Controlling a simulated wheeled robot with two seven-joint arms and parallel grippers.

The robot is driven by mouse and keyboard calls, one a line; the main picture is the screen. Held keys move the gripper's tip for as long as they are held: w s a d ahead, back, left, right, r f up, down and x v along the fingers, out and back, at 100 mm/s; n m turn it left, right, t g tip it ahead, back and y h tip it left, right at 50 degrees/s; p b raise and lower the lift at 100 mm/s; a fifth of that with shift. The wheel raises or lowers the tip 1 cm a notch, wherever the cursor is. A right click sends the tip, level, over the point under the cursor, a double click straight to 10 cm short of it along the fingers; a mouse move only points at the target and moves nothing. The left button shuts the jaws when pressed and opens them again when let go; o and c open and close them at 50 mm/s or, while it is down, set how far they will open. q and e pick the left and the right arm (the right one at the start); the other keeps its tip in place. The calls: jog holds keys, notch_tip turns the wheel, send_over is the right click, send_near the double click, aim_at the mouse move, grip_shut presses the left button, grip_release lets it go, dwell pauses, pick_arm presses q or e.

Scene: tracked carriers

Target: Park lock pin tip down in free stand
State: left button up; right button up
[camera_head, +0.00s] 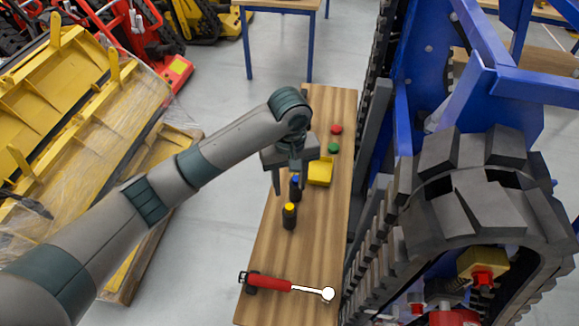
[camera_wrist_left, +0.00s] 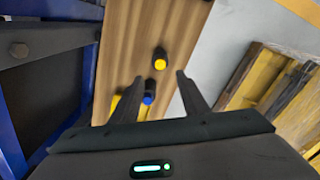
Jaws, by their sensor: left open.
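I cannot tell for certain which thing is the lock pin or which is a free stand. Two dark cylinders stand upright on the wooden bench: one with a yellow top (camera_head: 289,216) and one with a blue top (camera_head: 296,187). Both show in the left wrist view, the yellow-topped one (camera_wrist_left: 160,60) beyond the fingertips and the blue-topped one (camera_wrist_left: 149,98) between the fingers in the picture. My left gripper (camera_head: 287,182) is open, pointing down over the bench beside the blue-topped cylinder. It holds nothing visible. My right gripper is not in view.
The bench (camera_head: 325,225) also bears a yellow block or bin (camera_head: 321,171), a red disc (camera_head: 336,129), a green disc (camera_head: 334,147) and a red-handled tool (camera_head: 270,283) lying near the front. A large dark track (camera_head: 470,200) and blue frame stand close on the right.

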pick_arm(q)
notch_tip(320, 180, up, 8)
jog(key=shift+f+b, duration=0.2)
jog(key=shift+b, duration=0.1)
jog(key=shift+s, duration=0.15)
dwell(0.9)
